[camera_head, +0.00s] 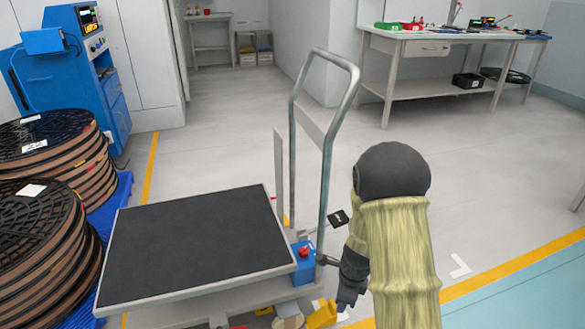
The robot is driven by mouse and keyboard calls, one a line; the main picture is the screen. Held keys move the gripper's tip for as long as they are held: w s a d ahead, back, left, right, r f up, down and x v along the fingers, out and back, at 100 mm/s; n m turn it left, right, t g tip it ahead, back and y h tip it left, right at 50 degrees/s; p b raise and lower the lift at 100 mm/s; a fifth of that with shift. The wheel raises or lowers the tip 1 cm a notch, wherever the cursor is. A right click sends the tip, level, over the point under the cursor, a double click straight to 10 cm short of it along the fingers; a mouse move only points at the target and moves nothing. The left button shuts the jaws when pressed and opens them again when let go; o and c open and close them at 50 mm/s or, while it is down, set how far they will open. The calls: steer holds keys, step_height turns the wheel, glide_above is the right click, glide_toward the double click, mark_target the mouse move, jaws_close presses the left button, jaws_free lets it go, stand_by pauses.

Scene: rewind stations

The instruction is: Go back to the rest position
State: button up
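My arm, in a pale yellow ribbed sleeve with a dark rounded joint on top, rises at the lower right of the head view. Beside the sleeve's left edge are dark parts of my arm's end, where my gripper (347,297) seems to be, partly hidden by the sleeve. I cannot make out its fingers, whether they are open or shut, or anything held. These parts appear just right of the blue box with a red button (305,262) on the lift cart. I cannot tell whether they touch the cart.
The lift cart has a black platform (195,245) and a tall grey handle (325,150). Stacked black-and-brown reels (40,240) stand on a blue pallet at left, near a blue machine (75,70). A workbench (430,40) stands at back right. The middle floor is clear.

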steer(key=s+d+r+n+t+p, duration=0.1)
steer(key=s+r+n+p, duration=0.45)
steer(key=r+n, duration=0.7)
steer(key=s+d+r+n+t+p, duration=0.1)
steer(key=s+r+n+p, duration=0.3)
steer(key=s+r+n, duration=0.75)
steer(key=w+r+m+p, duration=0.1)
steer(key=w+r+p, duration=0.1)
steer(key=r+p, duration=1.6)
steer(key=w+r+m+p, duration=0.1)
steer(key=w+r+p, duration=0.1)
steer(key=r+p, duration=1.7)
step_height(320, 180, up, 4)
steer(key=shift+a+m+h, duration=0.25)
steer(key=shift+m+h, duration=0.15)
steer(key=shift+o, duration=0.4)
steer(key=shift+w, duration=0.1)
steer(key=shift+c, duration=0.6)
steer(key=shift+w, duration=0.1)
